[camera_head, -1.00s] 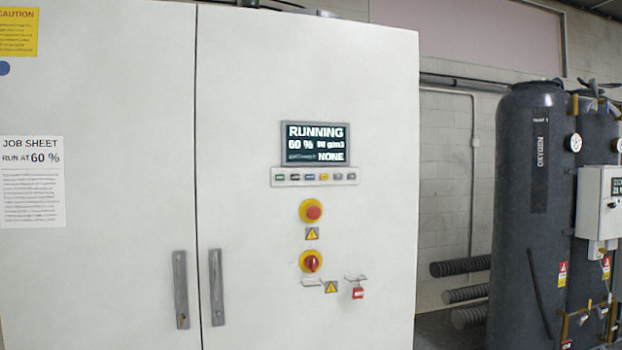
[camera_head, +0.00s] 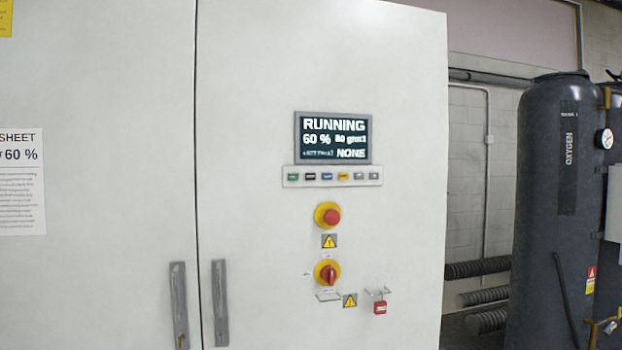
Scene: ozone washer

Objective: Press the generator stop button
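A white generator cabinet (camera_head: 250,120) fills the left and middle of the head view. Its dark display (camera_head: 333,138) reads RUNNING, 60 % and NONE. Under the display is a strip of several small coloured buttons (camera_head: 332,176); their labels are too small to read, so I cannot tell which one is stop. Below it are a red mushroom button on a yellow base (camera_head: 328,216) and a red rotary switch on a yellow base (camera_head: 328,273). Neither of my grippers is in view.
Two vertical grey handles (camera_head: 220,303) are on the cabinet doors. A red padlock (camera_head: 380,307) hangs low on the right door. A job sheet (camera_head: 22,185) is on the left door.

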